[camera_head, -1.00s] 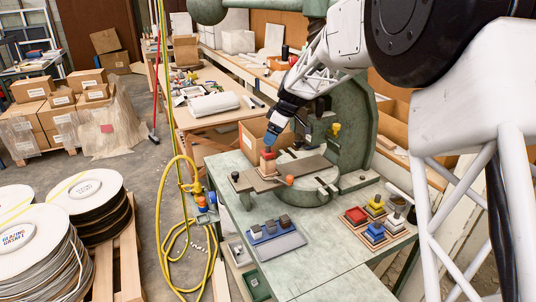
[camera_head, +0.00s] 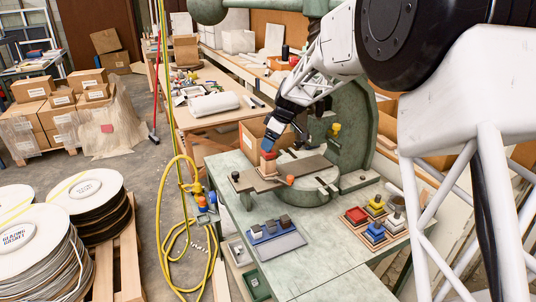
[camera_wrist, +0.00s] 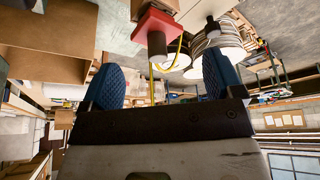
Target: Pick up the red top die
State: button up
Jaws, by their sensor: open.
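The red top die (camera_head: 269,156) is a red plate with a brown-grey stem, standing on the press bed (camera_head: 303,166) with a wooden-coloured block under it. In the wrist view the die (camera_wrist: 157,22) shows upside down, its stem reaching toward the gap between my fingertips. My gripper (camera_head: 269,148) has blue fingers and is just above the die, close to it. In the wrist view my gripper (camera_wrist: 162,72) is open, with a clear gap on both sides of the stem. In the head view the fingers hide part of the stem.
A tray at right holds yellow (camera_head: 375,203), blue (camera_head: 374,231) and white (camera_head: 395,219) stemmed dies and a red square piece (camera_head: 356,215). The green press frame (camera_head: 352,125) rises behind.

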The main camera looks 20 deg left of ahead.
jog(key=shift+x, duration=2.6)
jog(key=shift+w, duration=0.15)
jog(key=c, duration=0.9)
jog(key=shift+r, duration=0.1)
jog(key=shift+c, duration=0.2)
jog(key=shift+a+r, duration=0.1)
jog(key=shift+r, duration=0.55)
notch_tip(320, 180, up, 2)
jog(key=shift+r, duration=0.1)
jog(key=s+d+r, duration=0.1)
jog(key=s+d, duration=0.7)
jog(key=s, duration=0.5)
jog(key=shift+s+d+r, duration=0.15)
jog(key=shift+s+d, duration=0.05)
jog(key=shift+s, duration=0.15)
